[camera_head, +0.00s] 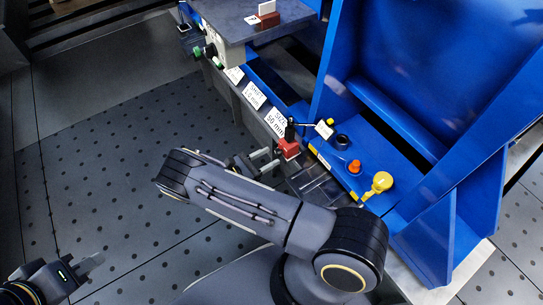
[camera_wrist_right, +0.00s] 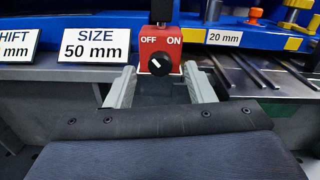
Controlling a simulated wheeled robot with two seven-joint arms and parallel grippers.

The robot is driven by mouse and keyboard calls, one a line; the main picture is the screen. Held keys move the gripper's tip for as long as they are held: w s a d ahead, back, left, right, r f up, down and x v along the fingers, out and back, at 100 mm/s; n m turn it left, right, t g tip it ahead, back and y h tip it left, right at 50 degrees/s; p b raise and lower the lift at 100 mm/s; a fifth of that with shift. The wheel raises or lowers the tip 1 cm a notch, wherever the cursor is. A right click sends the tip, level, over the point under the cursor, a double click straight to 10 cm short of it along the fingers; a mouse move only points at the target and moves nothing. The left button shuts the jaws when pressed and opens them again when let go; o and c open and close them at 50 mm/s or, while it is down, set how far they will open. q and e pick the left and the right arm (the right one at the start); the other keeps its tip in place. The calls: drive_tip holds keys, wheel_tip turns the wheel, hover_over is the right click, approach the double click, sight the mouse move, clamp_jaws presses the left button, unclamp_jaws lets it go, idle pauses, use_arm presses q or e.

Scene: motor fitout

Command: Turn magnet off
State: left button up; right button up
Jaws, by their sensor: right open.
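The red magnet block (camera_head: 289,148) sits on the front rail of the blue machine, with a black post rising from it. In the right wrist view the magnet block (camera_wrist_right: 150,46) shows OFF at left, ON at right and a black knob (camera_wrist_right: 159,64) with a slanted pale mark. I cannot tell which end of the mark is the pointer. My right gripper (camera_head: 265,158) is open, its fingers apart in front of the block. In the right wrist view my right gripper (camera_wrist_right: 160,88) has one finger at each side of the knob, not closed on it. My left gripper (camera_head: 89,265) is low at the far left, away from the machine.
A "SIZE 50 mm" sign (camera_wrist_right: 95,45) stands left of the magnet. A "20 mm" label (camera_wrist_right: 224,37) is to the right. An orange knob (camera_head: 354,166) and a yellow knob (camera_head: 381,182) stand on the blue machine (camera_head: 440,80). The dotted floor (camera_head: 120,150) at left is clear.

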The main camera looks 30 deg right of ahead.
drive_tip(key=shift+d, duration=0.8)
drive_tip(key=c, duration=1)
